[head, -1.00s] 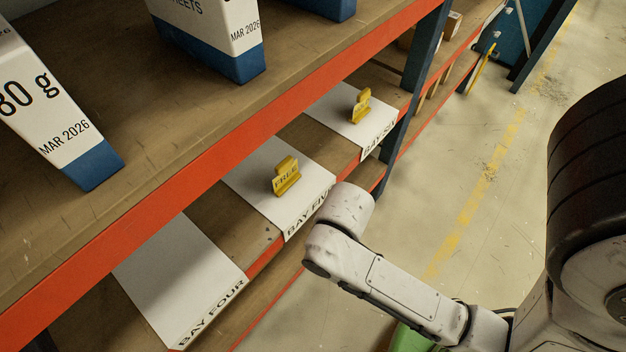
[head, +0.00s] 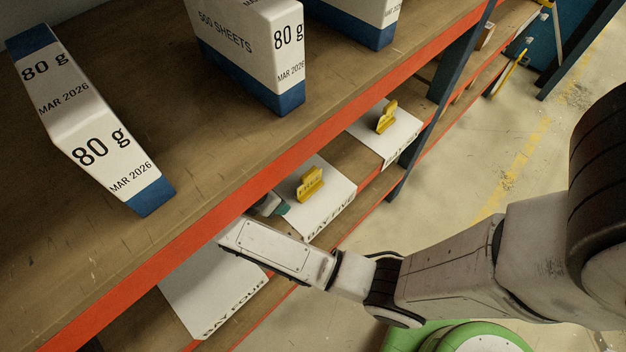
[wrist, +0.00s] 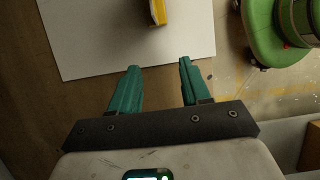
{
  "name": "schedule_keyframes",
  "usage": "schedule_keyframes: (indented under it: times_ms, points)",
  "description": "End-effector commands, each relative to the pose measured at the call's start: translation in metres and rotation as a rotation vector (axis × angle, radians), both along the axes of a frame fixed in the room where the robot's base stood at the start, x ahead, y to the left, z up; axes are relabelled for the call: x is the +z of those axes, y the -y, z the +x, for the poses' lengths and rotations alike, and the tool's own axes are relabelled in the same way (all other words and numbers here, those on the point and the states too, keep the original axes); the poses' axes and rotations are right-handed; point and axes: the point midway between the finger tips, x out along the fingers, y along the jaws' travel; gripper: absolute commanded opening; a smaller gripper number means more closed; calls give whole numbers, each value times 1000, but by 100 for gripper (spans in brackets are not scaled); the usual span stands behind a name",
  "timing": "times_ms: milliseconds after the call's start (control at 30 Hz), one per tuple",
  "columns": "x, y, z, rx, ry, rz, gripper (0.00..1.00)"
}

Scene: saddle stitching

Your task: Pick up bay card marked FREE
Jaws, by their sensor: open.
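The yellow bay card (head: 310,184) stands upright on the white sheet labelled BAY FIVE (head: 335,204), on the lower shelf. Its word FREE reads clearly in the earlier head view. The card also shows at the top edge of the wrist view (wrist: 157,12), partly cut off. My gripper (head: 279,207) is just left of the card in the head view, partly hidden by the shelf edge and my arm. In the wrist view my gripper (wrist: 159,66) is open and empty, its teal fingers over the sheet's near edge, short of the card.
A second yellow card (head: 387,116) stands on the sheet behind, its marking unreadable. The sheet labelled BAY FOUR (head: 205,295) is bare. The upper shelf's orange edge (head: 262,180) overhangs. Paper packs (head: 95,130) stand above. A blue post (head: 455,70) rises beyond.

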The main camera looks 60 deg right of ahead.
Motion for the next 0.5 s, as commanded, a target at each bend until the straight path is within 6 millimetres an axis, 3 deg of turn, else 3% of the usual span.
schedule_keyframes:
  times_ms: [300, 500]
  points:
    - [2, 55, -17, -7, 0, 1, 47]
    - [0, 69, -21, -4, 1, 2, 47]
